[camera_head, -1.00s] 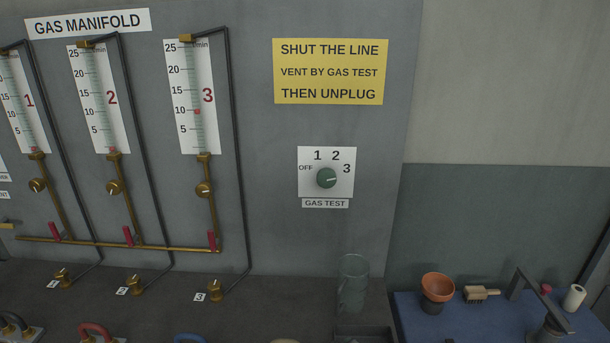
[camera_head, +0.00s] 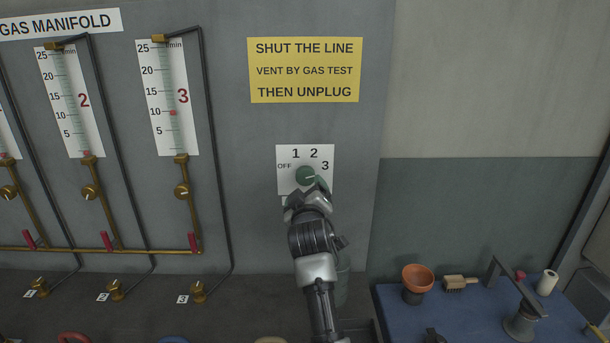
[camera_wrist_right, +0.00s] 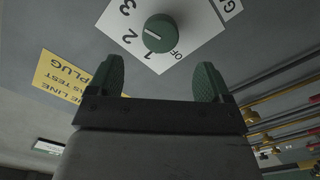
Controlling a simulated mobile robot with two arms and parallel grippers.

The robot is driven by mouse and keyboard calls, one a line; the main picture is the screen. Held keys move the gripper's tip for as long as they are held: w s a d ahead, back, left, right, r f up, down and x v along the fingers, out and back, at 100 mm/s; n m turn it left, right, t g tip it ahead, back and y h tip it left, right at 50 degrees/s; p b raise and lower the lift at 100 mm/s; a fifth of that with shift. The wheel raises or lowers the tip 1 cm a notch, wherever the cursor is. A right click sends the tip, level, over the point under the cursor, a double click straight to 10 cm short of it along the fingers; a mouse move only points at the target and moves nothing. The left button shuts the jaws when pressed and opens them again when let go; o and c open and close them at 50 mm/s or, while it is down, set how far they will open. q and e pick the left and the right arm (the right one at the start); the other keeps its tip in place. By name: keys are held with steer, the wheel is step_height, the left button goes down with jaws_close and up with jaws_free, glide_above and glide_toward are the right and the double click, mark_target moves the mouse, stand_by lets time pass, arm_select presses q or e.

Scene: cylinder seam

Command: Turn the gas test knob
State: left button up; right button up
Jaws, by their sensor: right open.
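The gas test knob (camera_head: 305,175) is a round green dial on a white plate (camera_head: 324,150) marked OFF, 1, 2 and 3. In the head view its pale pointer faces right, toward the 3. My right gripper (camera_head: 305,190) is in front of the plate's lower part, partly covering it and the GAS TEST label. In the right wrist view the knob (camera_wrist_right: 160,33) stands ahead of my two green-padded fingers (camera_wrist_right: 160,78), which are open with nothing between them. The knob appears beyond the fingertips, roughly centred. My left gripper is not in view.
Gauge 3 (camera_head: 168,110) shows a red float near 10. The brass pipe (camera_head: 100,249) runs below the gauges. A yellow sign (camera_head: 304,70) hangs above the knob. A glass cylinder (camera_head: 343,288) stands partly behind my right arm.

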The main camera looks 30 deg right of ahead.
mark_target(306, 178)
steer(key=p+x, duration=0.2)
steer(key=x, duration=0.7)
steer(key=shift+w, duration=0.1)
steer(key=c, duration=0.9)
